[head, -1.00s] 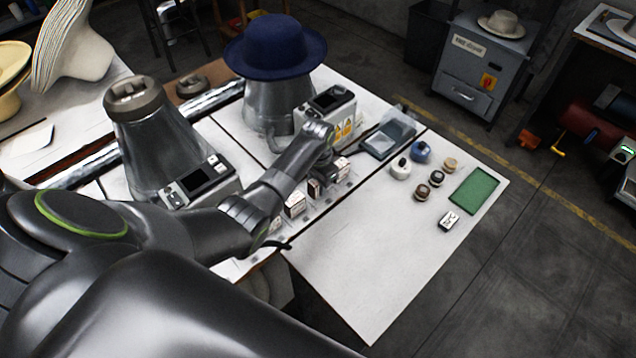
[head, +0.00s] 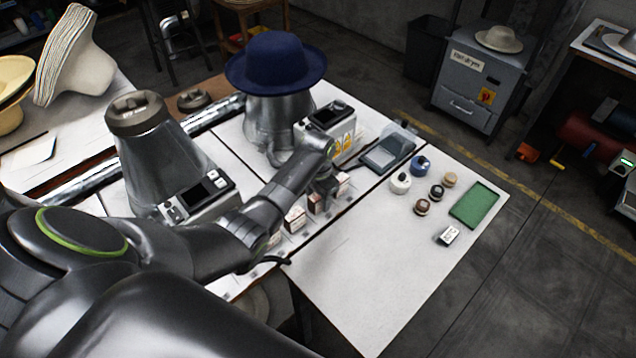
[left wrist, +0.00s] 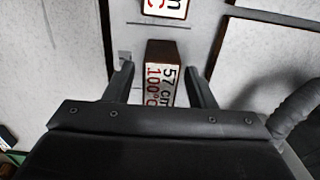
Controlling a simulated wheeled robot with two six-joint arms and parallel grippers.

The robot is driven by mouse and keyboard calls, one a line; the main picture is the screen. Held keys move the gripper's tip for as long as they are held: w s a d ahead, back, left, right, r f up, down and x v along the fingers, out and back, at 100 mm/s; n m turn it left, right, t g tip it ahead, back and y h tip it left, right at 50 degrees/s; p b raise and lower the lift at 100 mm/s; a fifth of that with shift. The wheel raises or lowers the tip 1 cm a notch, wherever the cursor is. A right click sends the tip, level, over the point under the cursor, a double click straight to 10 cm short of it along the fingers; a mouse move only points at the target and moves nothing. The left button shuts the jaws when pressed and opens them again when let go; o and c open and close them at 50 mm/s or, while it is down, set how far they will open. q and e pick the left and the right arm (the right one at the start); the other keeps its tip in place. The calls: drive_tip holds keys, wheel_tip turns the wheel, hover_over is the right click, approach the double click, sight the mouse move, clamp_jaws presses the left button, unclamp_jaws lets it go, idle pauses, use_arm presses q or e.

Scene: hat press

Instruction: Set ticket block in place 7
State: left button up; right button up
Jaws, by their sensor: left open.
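Several white ticket blocks with dark print and brown tops stand in a row along the table; one (head: 295,217) shows left of my left gripper (head: 327,195) in the head view. In the left wrist view my left gripper (left wrist: 161,75) is open, one finger on each side of a block (left wrist: 159,85) that reads "57 cm 100°C". I cannot tell whether the fingers touch it. Another printed block (left wrist: 163,8) shows at the top edge. One loose block (head: 448,235) lies apart on the right part of the table. Place 7 cannot be made out. My right gripper is not in view.
A blue hat (head: 275,62) sits on a metal press behind the row, with a control box (head: 330,130) beside it. Small bottles and knobs (head: 422,206) and a green tray (head: 474,205) are at the right. The front right table surface (head: 370,270) is clear.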

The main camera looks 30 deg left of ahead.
use_arm(q)
wheel_tip(320, 180, up, 11)
drive_tip(key=shift+b, duration=0.3)
idle(0.5)
